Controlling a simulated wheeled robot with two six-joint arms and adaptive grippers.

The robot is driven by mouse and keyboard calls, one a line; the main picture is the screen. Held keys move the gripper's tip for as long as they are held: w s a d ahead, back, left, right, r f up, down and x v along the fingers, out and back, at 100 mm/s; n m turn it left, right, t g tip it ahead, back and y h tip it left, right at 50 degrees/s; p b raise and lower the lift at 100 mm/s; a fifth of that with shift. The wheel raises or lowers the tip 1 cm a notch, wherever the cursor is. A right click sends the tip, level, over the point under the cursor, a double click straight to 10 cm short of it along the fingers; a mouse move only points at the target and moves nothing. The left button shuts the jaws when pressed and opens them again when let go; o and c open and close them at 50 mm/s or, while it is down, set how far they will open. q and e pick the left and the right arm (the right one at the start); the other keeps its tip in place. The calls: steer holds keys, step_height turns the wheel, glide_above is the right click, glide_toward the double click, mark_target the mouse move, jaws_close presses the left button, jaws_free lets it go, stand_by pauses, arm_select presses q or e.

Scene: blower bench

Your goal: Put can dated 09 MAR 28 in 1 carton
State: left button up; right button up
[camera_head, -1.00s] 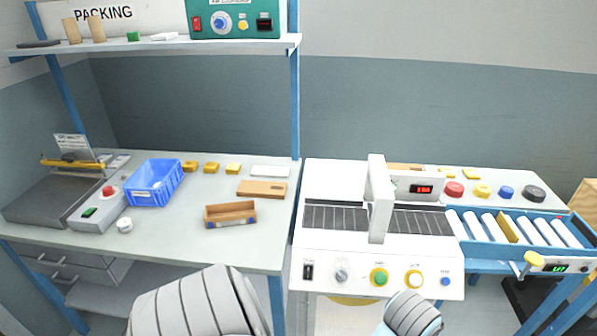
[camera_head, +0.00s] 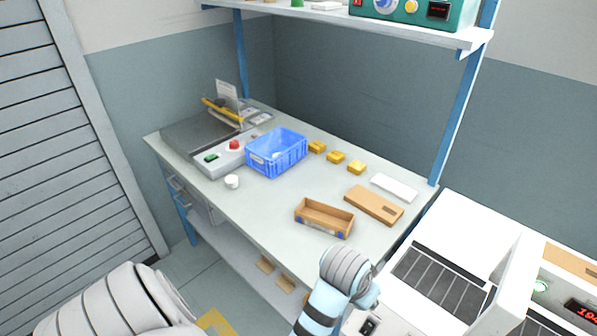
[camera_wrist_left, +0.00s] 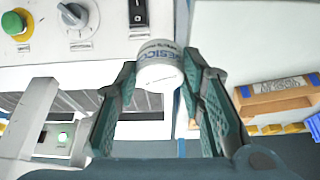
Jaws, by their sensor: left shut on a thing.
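In the left wrist view, my left gripper (camera_wrist_left: 162,66) is shut on a white can (camera_wrist_left: 158,77) with dark printed lettering. Its date does not show. An open brown carton (camera_head: 324,218) with blue marks on its front stands near the front edge of the bench. A carton with a blue-edged label (camera_wrist_left: 280,92) also shows at the right of the left wrist view, apart from the held can. The head view does not clearly show my left gripper's fingers. My right gripper is not in view.
A small white round item (camera_head: 232,182) stands near a blue bin (camera_head: 277,153). A white conveyor machine (camera_head: 480,240) adjoins the bench. Bare bench (camera_head: 255,205) lies left of the carton.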

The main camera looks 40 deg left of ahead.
arm_select(q)
steer(key=w+a+r+p, duration=0.1)
steer(key=w+a+p, duration=0.4)
steer(key=w+a, duration=0.5)
steer(key=w+a+r+n+p, duration=0.1)
steer(key=w+a+n+p, duration=0.1)
steer(key=a, duration=0.5)
steer(key=w+a+r+n+y+p, duration=0.1)
steer(key=w+a+r+p, duration=0.1)
steer(key=w+a, duration=0.2)
steer(key=a, duration=0.3)
steer(key=shift+a+n, duration=0.3)
steer(key=shift+n, duration=0.1)
steer(key=shift+r, duration=0.15)
step_height(320, 180, down, 9)
steer(key=b, duration=0.6)
steer(key=shift+s+d+f, duration=0.1)
steer(key=shift+s+f, duration=0.05)
steer(key=shift+f, duration=0.05)
steer(key=o, duration=1.2)
